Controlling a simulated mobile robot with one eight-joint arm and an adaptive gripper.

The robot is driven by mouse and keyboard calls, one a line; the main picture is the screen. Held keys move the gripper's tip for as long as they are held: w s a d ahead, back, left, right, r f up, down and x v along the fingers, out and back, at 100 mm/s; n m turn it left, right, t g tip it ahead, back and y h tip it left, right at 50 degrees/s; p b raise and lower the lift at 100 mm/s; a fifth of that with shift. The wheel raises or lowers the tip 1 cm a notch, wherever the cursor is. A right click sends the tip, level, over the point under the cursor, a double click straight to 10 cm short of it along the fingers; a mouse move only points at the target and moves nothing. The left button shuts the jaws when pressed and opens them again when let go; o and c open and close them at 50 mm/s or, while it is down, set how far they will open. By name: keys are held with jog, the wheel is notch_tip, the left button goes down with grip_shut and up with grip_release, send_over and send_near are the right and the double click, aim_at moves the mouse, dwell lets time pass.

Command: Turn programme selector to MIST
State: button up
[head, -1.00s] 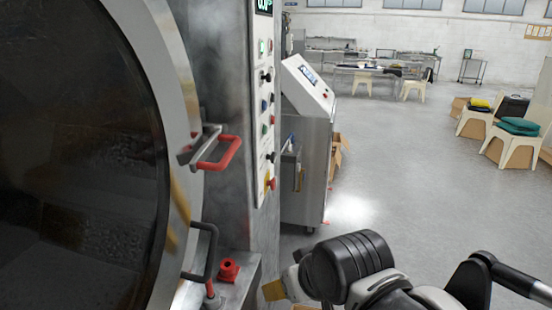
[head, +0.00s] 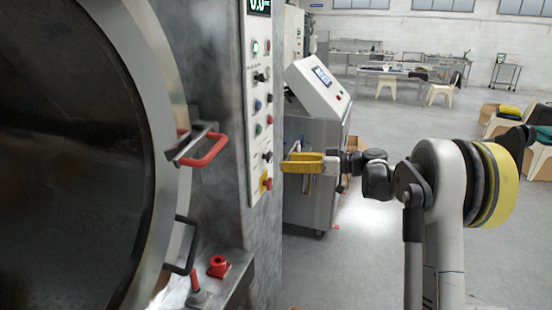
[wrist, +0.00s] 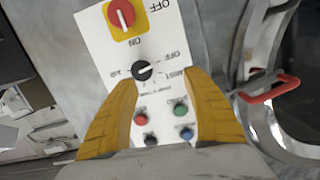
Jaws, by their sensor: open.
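The programme selector, a black knob (wrist: 143,70), sits on the white panel with OFF, AIR and what looks like MIST printed around it. In the head view it is the lower black knob (head: 267,156). A white mark shows on the knob, seemingly towards OFF, but the exact setting is too small to be sure. My gripper (wrist: 160,79) is open, its yellow fingers spread either side of the knob's line and apart from it. In the head view my gripper (head: 285,162) is just right of the panel, level with the knob, and empty.
A red-and-yellow main switch (wrist: 121,14) is next to the selector. Several coloured buttons (wrist: 141,119) lie on its other side. A red door handle (head: 205,151) sticks out left of the panel. A steel console (head: 315,90) stands behind my gripper.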

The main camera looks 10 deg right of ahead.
aim_at(271, 157)
jog(key=w+d+f+n+y, duration=0.1)
jog(key=w+d, duration=0.1)
jog(key=d, duration=0.2)
jog(key=shift+t, duration=0.4)
jog(key=b+x, duration=0.2)
jog(key=x, duration=0.8)
jog(key=shift+a+r+b, duration=0.1)
jog(key=shift+a+b, duration=0.15)
jog(key=shift+b, duration=0.15)
jog(key=shift+s, duration=0.1)
jog(key=c, duration=1.2)
